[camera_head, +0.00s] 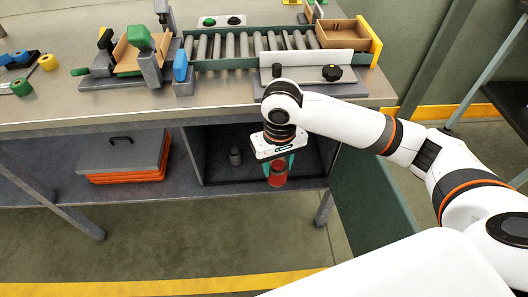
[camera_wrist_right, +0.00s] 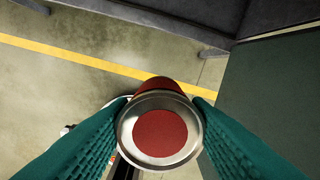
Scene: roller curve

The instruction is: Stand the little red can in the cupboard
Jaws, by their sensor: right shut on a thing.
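The little red can (camera_head: 278,175) hangs upright below my right gripper (camera_head: 277,165) in the head view. In the right wrist view the can (camera_wrist_right: 159,134) shows its silver rim and red top between the two green fingers of my right gripper (camera_wrist_right: 160,125), which is shut on it. The cupboard (camera_head: 222,138) is an open dark compartment under the workbench. The can is at the front of its opening; I cannot tell whether it touches the cupboard floor. My left gripper is not in view.
A small dark grey object (camera_head: 235,155) stands inside the cupboard, left of the can. The green cupboard door (camera_head: 368,190) stands open at the right. A grey case (camera_head: 122,152) on orange trays lies on the shelf to the left. A roller conveyor (camera_head: 240,45) stands on the bench top.

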